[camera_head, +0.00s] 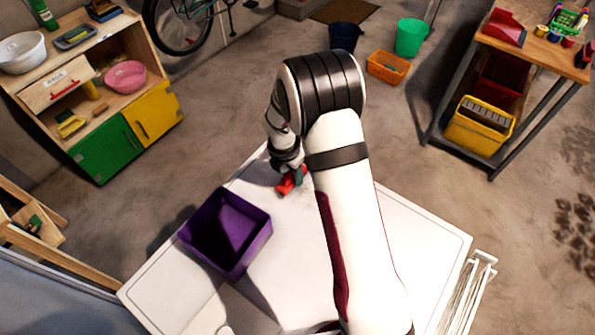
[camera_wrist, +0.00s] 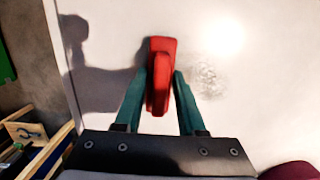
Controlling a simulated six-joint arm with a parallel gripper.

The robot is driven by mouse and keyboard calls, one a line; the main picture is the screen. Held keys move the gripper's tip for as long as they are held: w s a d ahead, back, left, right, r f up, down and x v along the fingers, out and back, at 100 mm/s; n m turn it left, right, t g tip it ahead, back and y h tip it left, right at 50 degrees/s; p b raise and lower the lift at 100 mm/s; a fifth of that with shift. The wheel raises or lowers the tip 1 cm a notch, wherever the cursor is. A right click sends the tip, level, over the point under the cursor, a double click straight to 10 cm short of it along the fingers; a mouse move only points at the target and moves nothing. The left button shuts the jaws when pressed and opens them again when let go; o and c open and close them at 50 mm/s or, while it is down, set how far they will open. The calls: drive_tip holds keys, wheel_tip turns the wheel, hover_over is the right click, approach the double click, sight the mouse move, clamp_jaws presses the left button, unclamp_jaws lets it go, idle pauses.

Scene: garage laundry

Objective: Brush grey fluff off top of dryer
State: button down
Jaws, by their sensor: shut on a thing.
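My gripper (camera_wrist: 160,92) is shut on a red brush (camera_wrist: 160,55), with a teal finger on each side of it. Its bristles do not show. A faint patch of grey fluff (camera_wrist: 208,79) lies on the white dryer top just right of the brush, beside a bright glare spot. In the head view, my gripper (camera_head: 287,177) and the red brush (camera_head: 291,182) are over the far part of the dryer top (camera_head: 425,235). My arm hides part of the top there.
A purple open bin (camera_head: 252,255) stands on the dryer top, left of the brush. A drying rack (camera_head: 470,290) is by the right edge. A wooden cabinet (camera_head: 95,100) stands at the left and a workbench (camera_head: 545,55) at the right. Buckets and an orange basket (camera_head: 388,68) are on the floor beyond.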

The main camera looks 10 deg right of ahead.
drive_tip(key=shift+s+d, duration=3.75)
drive_tip(key=shift+d, duration=0.15)
drive_tip(key=shift+s+a, duration=0.35)
drive_tip(key=shift+s, duration=0.25)
drive_tip(key=shift+w+a, duration=4)
drive_tip(key=shift+a, duration=0.05)
drive_tip(key=shift+r, duration=4.1)
